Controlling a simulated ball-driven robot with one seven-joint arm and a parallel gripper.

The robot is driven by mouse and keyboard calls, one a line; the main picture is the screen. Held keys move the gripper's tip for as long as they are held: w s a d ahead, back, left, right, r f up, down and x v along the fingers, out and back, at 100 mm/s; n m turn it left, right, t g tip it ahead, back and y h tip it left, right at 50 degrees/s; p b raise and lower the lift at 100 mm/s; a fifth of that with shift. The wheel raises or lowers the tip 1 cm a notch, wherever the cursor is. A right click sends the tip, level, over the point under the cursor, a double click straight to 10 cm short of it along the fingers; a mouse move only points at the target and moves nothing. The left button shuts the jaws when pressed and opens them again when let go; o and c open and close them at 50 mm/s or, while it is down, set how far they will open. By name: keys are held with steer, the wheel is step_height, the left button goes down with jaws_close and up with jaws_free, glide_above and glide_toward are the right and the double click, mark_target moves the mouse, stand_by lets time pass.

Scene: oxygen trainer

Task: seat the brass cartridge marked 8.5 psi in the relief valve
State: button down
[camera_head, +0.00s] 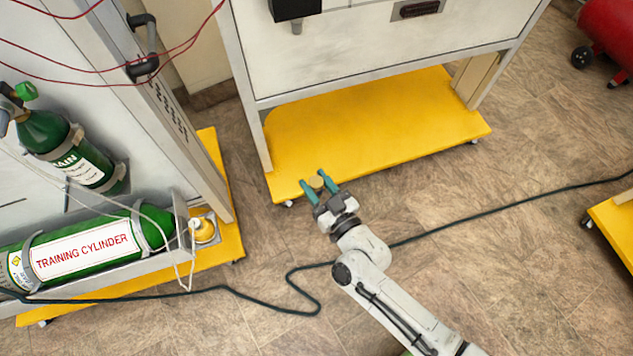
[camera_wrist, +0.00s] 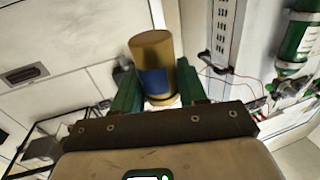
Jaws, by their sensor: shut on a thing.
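My gripper (camera_head: 319,186) has teal fingers and is shut on a brass cartridge (camera_head: 316,183). In the wrist view the cartridge (camera_wrist: 152,50) is a brass cylinder with a dark blue band, held between the two green fingers (camera_wrist: 154,92). No marking on it can be read. In the head view the gripper is over the front edge of the yellow base under the middle panel. I cannot make out the relief valve in either view.
A green training cylinder (camera_head: 85,246) lies on the left stand, with another green cylinder (camera_head: 70,152) above it. A yellow platform (camera_head: 370,125) lies under the white panel. A dark hose (camera_head: 480,228) crosses the tiled floor. A red tank (camera_head: 610,35) is at upper right.

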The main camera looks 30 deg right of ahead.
mark_target(314, 182)
steer(key=shift+w+a+r+p, duration=0.1)
steer(key=shift+a+r+p, duration=0.1)
steer(key=shift+r+p, duration=0.45)
steer(key=shift+a+r+p, duration=0.15)
steer(key=shift+r+p, duration=0.2)
steer(key=shift+r, duration=0.45)
steer(key=shift+d, duration=0.1)
